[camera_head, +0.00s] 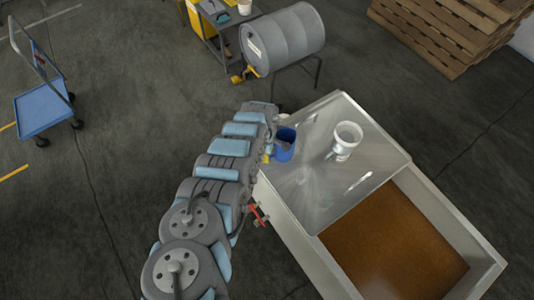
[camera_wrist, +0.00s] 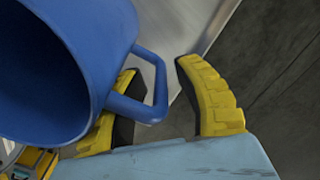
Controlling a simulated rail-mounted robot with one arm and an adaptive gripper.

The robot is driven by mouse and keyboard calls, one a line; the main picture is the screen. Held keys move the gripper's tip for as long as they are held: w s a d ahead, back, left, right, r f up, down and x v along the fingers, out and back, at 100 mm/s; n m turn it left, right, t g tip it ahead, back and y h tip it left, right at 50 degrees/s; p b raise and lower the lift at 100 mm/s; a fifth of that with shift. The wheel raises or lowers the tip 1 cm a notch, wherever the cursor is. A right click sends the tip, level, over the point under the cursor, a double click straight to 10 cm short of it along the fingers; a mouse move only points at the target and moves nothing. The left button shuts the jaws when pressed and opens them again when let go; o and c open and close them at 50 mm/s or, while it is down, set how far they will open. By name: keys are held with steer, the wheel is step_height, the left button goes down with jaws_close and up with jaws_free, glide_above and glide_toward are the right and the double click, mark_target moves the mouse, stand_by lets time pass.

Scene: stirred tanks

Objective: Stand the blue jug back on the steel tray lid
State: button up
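The blue jug (camera_head: 284,151) is at the left edge of the steel tray lid (camera_head: 310,190) in the head view, beside the end of my arm. I cannot tell whether its base rests on the lid. In the wrist view the jug (camera_wrist: 70,50) is large and close, with its mouth facing the camera. Its handle (camera_wrist: 160,85) reaches toward the space between the yellow fingers. My gripper (camera_wrist: 155,75) is open; the left finger is partly behind the handle, and a gap shows between the handle and the right finger. In the head view the fingers are mostly hidden.
A white jug (camera_head: 345,140) stands on the lid's right part. The open tank (camera_head: 440,200) holds brown liquid (camera_head: 392,245). A red valve handle (camera_head: 257,215) is at the tank's left side. A grey drum (camera_head: 282,45), pallets (camera_head: 440,30) and a blue cart (camera_head: 43,108) stand farther off.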

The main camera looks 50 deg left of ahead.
steer(key=shift+r, duration=0.1)
steer(key=shift+a+r+p, duration=0.15)
steer(key=shift+r+p, duration=0.4)
steer(key=shift+r, duration=1.65)
steer(key=shift+s+r, duration=0.1)
steer(key=shift+r, duration=3.6)
